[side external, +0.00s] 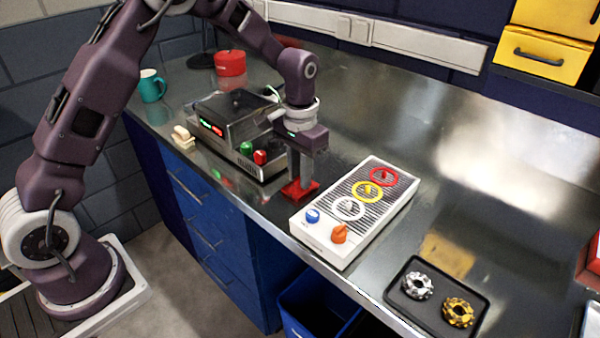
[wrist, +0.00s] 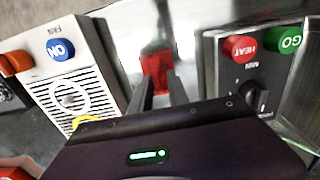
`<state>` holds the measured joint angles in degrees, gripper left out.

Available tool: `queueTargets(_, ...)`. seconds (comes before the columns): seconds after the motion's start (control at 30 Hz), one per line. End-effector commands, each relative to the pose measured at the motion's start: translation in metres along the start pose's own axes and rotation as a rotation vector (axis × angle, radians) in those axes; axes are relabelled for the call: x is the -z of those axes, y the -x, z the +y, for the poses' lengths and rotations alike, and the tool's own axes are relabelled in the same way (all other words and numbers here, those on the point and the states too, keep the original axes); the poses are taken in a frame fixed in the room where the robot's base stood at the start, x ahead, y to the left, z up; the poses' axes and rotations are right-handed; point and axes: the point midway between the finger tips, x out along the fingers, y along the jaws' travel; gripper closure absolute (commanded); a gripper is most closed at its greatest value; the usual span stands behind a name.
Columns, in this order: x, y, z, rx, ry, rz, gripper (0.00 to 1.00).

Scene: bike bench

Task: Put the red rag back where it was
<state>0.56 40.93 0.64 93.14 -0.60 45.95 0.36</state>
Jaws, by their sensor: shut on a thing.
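The red rag (side external: 298,191) is a small flat red square at bench level, between the dark machine and the white panel. In the wrist view the red rag (wrist: 156,66) shows at the fingertips. My gripper (side external: 301,180) points down and is shut on the rag; in the wrist view my gripper (wrist: 160,88) has its fingers close together over it. The fingers hide part of the rag. I cannot tell whether the rag rests on the bench or is just above it.
The white panel (side external: 355,210) with coloured knobs is close on the right. The dark machine (side external: 240,130) with green and red buttons is close on the left. A black tray (side external: 400,308) holds two gears. A teal mug (side external: 152,86) and red container (side external: 230,63) stand behind.

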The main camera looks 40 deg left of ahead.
Motion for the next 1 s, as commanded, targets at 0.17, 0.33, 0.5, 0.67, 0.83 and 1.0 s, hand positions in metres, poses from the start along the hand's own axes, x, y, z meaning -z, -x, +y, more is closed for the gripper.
queueTargets(0.17, 0.0, -0.003, 0.0, 0.0, 0.0, 0.0, 0.75)
queueTargets(0.33, 0.0, -0.002, 0.0, 0.0, 0.0, 0.0, 0.57)
queueTargets(0.5, 0.0, -0.002, 0.0, 0.0, 0.0, 0.0, 0.57)
queueTargets(0.67, 0.001, 0.012, 0.0, 0.0, 0.0, 0.005, 0.57)
queueTargets(0.83, 0.002, 0.058, 0.0, 0.001, 0.001, 0.007, 0.57)
queueTargets(1.0, 0.001, 0.099, 0.0, 0.0, 0.001, 0.006, 0.57)
